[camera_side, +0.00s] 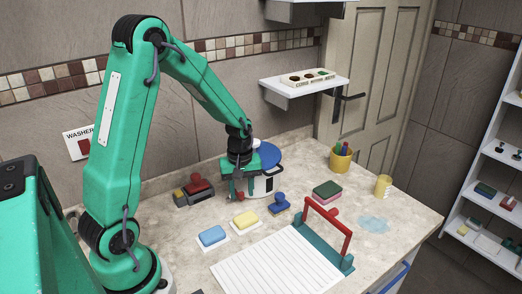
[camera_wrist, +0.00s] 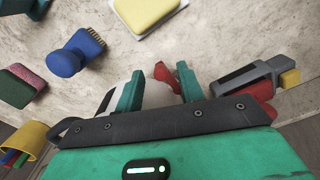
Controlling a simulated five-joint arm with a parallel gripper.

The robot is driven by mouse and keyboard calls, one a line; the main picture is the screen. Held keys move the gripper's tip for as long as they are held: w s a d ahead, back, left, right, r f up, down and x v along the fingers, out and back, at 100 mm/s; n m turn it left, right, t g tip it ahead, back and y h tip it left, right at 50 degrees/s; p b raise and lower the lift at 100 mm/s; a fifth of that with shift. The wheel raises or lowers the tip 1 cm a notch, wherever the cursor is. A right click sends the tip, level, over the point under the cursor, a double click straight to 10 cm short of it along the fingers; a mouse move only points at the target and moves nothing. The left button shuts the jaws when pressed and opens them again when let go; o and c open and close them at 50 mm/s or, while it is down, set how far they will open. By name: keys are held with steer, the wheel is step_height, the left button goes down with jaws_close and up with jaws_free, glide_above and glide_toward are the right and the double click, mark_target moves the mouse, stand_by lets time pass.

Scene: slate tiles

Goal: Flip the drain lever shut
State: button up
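A white tub (camera_side: 264,186) with a blue lid (camera_side: 268,157) stands on the counter, partly hidden behind my gripper (camera_side: 243,190). In the wrist view, my gripper (camera_wrist: 160,88) has its two teal fingers apart. A small red part (camera_wrist: 163,72), which looks like the drain lever, shows between the fingers, nearer the right one. I cannot tell whether it touches a finger. A white surface, probably the tub, shows behind the fingers. Most of the lever is hidden, so its position is unclear.
A grey and red device (camera_side: 196,190) stands close left of my gripper. A yellow sponge (camera_side: 245,220), a blue sponge (camera_side: 212,236) and a blue brush (camera_side: 280,203) lie in front. A red-handled frame (camera_side: 329,228) stands at the right, beside a lined white sheet (camera_side: 270,266).

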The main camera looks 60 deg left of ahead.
mark_target(242, 194)
steer(key=shift+r, duration=3.9)
steer(key=s+d+r+m+t, duration=0.5)
steer(key=s+d+r+m, duration=0.7)
steer(key=s+m, duration=0.1)
steer(key=shift+r+m+t, duration=0.3)
steer(key=shift+r, duration=0.1)
steer(key=shift+o, duration=0.4)
steer(key=shift+d, duration=0.1)
